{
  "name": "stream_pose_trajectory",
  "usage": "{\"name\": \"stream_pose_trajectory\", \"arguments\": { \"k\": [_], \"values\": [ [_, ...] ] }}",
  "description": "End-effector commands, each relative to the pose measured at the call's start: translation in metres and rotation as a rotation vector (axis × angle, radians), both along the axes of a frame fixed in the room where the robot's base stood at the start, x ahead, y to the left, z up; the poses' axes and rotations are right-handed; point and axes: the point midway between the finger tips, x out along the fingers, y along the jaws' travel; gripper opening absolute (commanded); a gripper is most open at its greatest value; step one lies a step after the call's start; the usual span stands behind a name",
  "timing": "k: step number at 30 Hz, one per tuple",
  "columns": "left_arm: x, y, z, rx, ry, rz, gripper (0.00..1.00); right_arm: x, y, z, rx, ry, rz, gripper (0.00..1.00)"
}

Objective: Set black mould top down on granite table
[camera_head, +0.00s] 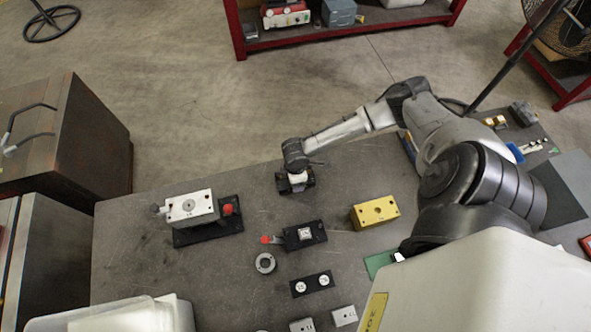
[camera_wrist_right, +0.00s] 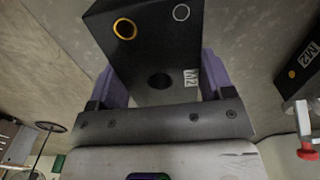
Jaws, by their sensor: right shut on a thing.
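The black mould top (camera_wrist_right: 155,45) is a dark block with a yellow-ringed hole, a white-ringed hole, a larger dark hole and an "M2" label. My right gripper (camera_wrist_right: 158,78) is shut on it, with purple fingers on two opposite sides. In the head view the mould top (camera_head: 308,181) shows partly under my right gripper (camera_head: 296,182), near the far edge of the grey table (camera_head: 150,262). I cannot tell whether its underside touches the table. A black mould base (camera_head: 318,231) with a white label and a red-tipped clamp stands nearer; its "M2" label shows in the wrist view (camera_wrist_right: 302,62).
A white mould (camera_head: 190,207) on a black base stands left, a yellow block (camera_head: 375,212) right. A metal ring (camera_head: 265,263), a black plate with two white discs (camera_head: 312,284) and small grey blocks lie nearer. A white bin (camera_head: 105,315) is front left. Table around the mould top is clear.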

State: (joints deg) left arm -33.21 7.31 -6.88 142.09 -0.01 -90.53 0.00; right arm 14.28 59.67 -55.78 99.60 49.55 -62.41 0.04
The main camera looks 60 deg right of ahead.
Motion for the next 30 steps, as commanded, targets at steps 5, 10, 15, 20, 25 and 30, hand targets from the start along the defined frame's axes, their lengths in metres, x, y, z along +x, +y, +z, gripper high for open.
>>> {"name": "stream_pose_trajectory", "arguments": {
  "k": [5,10,15,20,25,30],
  "values": [
    [0.0,-0.002,0.0,-0.005,0.0,0.004,0.0,0.0,0.0,-0.002,0.0,0.0,0.0,0.83],
    [0.0,-0.004,0.0,-0.012,0.0,0.009,0.0,0.0,0.0,-0.001,0.0,0.0,0.0,0.99],
    [0.0,-0.004,0.0,-0.014,0.0,0.009,0.0,0.0,0.0,-0.001,0.0,0.0,0.0,1.0],
    [0.0,-0.003,0.0,-0.012,0.0,0.008,0.0,0.0,0.0,0.004,0.001,-0.001,0.0,1.0],
    [0.0,-0.002,0.001,-0.007,0.0,0.004,0.0,0.001,0.0,0.028,0.0,-0.003,0.002,1.0],
    [0.0,0.0,0.001,0.0,0.0,0.0,0.0,0.0,-0.001,0.061,-0.002,-0.003,0.002,1.0]
  ]
}}
